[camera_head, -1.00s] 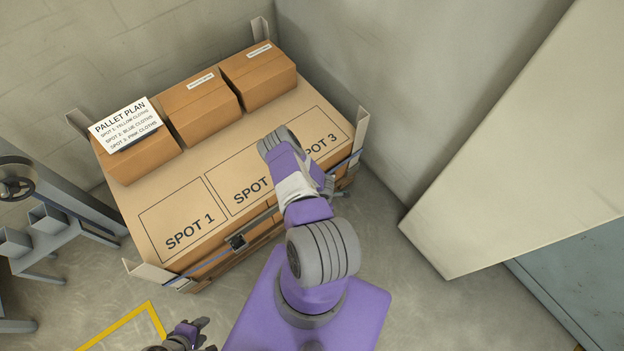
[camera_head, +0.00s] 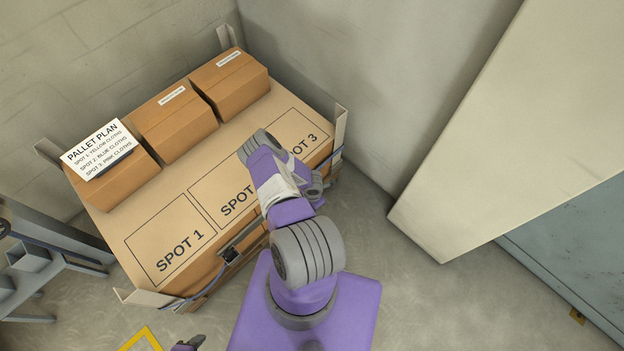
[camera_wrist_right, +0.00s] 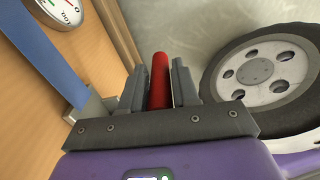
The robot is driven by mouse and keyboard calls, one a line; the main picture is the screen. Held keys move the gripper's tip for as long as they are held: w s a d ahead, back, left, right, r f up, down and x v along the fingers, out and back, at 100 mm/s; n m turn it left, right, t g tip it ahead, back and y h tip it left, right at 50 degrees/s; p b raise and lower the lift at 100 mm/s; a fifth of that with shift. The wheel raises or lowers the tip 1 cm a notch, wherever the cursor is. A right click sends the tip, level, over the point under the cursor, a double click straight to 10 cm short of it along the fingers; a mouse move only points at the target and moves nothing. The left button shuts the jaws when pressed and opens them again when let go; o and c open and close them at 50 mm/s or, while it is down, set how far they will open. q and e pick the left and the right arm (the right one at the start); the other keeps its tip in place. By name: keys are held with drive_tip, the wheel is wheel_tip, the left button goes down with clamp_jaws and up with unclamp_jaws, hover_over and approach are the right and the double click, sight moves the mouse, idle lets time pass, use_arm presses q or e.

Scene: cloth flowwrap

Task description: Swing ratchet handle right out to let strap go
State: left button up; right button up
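A dark ratchet buckle (camera_head: 230,254) sits on the strap at the front of the loaded pallet in the head view. The strap (camera_head: 190,297) droops along the front edge. In the right wrist view a blue strap (camera_wrist_right: 45,50) runs to a grey metal part (camera_wrist_right: 88,107), beside a red handle (camera_wrist_right: 160,80). My right gripper (camera_wrist_right: 160,85) has its fingers close on both sides of the red handle and looks shut on it. In the head view my right arm hides the handle.
The pallet top (camera_head: 165,235) has marked spots and several cardboard boxes (camera_head: 175,125) at the back. A grey wall panel (camera_head: 470,130) stands at right. A metal stand (camera_head: 45,265) is at left. A wheel (camera_wrist_right: 262,75) is close beside my right gripper.

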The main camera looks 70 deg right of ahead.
drive_tip(key=shift+o, duration=1.4)
wheel_tip(320, 180, up, 8)
drive_tip(key=p, duration=0.3)
drive_tip(key=shift+f, duration=0.2)
